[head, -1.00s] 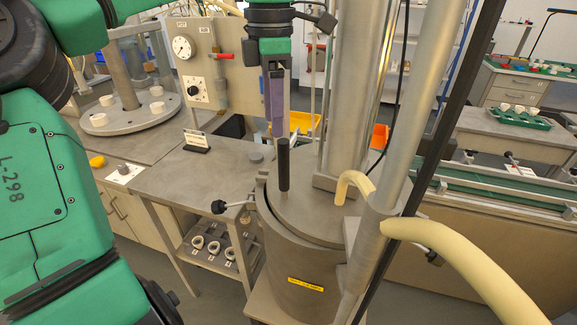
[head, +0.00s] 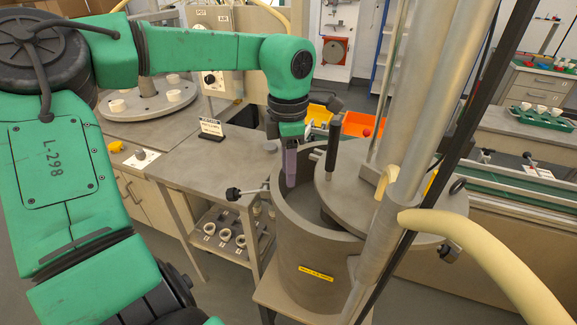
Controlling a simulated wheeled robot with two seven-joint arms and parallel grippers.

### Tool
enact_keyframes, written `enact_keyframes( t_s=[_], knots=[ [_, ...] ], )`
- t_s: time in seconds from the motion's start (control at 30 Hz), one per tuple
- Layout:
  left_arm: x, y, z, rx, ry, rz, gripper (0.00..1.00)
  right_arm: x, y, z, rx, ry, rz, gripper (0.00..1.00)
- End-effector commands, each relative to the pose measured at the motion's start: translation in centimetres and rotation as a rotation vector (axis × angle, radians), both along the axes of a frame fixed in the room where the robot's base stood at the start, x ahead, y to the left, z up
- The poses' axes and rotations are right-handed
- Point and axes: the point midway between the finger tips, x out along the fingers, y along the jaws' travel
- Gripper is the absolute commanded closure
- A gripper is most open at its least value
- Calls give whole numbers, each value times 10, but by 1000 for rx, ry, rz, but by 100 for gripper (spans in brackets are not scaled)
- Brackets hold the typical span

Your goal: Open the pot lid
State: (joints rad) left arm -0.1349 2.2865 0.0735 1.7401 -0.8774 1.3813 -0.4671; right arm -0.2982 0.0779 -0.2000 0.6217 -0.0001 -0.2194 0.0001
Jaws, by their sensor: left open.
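The grey pot (head: 318,262) is a tall cylinder with a yellow label on its front. Its round grey lid (head: 375,200) is swung to the right, so the left part of the pot's mouth is uncovered and shows a dark inside. The black upright handle (head: 334,146) stands on the lid's left part. My left gripper (head: 290,178) points down over the pot's left rim, left of the handle and apart from it. It is open, with a purple finger showing. My right gripper is not in view.
A metal column (head: 415,120) and a cream hose (head: 470,245) stand at the right of the pot. A black-knobbed clamp (head: 234,193) sticks out left. An orange bin (head: 362,124) lies behind. The bench (head: 215,165) at left has free room.

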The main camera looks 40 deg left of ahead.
Motion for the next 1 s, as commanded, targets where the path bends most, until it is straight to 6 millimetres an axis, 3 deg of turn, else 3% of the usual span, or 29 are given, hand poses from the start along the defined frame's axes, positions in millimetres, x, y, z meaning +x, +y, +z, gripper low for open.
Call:
enact_keyframes(
  t_s=[0.03,0.1,1.0],
  knots=[
    [0,0,0,0,0,0,83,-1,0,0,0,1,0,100],
    [0,0,0,0,0,0,100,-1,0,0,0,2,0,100],
    [0,0,1,0,0,0,100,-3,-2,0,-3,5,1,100]
  ],
)
